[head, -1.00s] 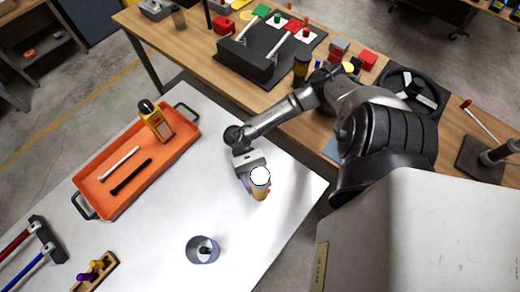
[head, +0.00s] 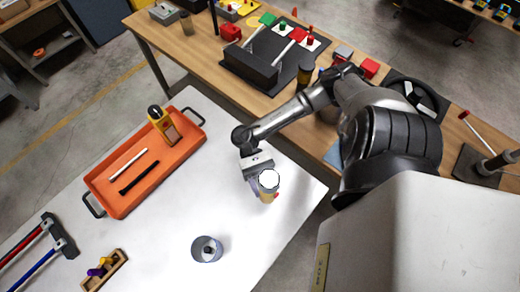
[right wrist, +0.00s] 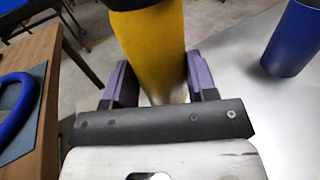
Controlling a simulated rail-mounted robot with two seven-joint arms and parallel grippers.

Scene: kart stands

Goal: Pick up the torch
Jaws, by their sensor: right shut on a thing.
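The torch (head: 268,196) is yellow with a bright white round end facing up toward the head camera. My right gripper (head: 258,182) is shut around its body, over the right part of the white table. In the right wrist view, the yellow torch body (right wrist: 152,45) stands between the purple fingers of the gripper (right wrist: 160,88), with a dark part at the top edge. I cannot tell whether the torch's lower end touches the table. My left gripper is not in view.
Hammers (head: 50,235) and a small wooden holder (head: 105,270) lie at the left. A cluttered wooden table (head: 205,62) stands behind.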

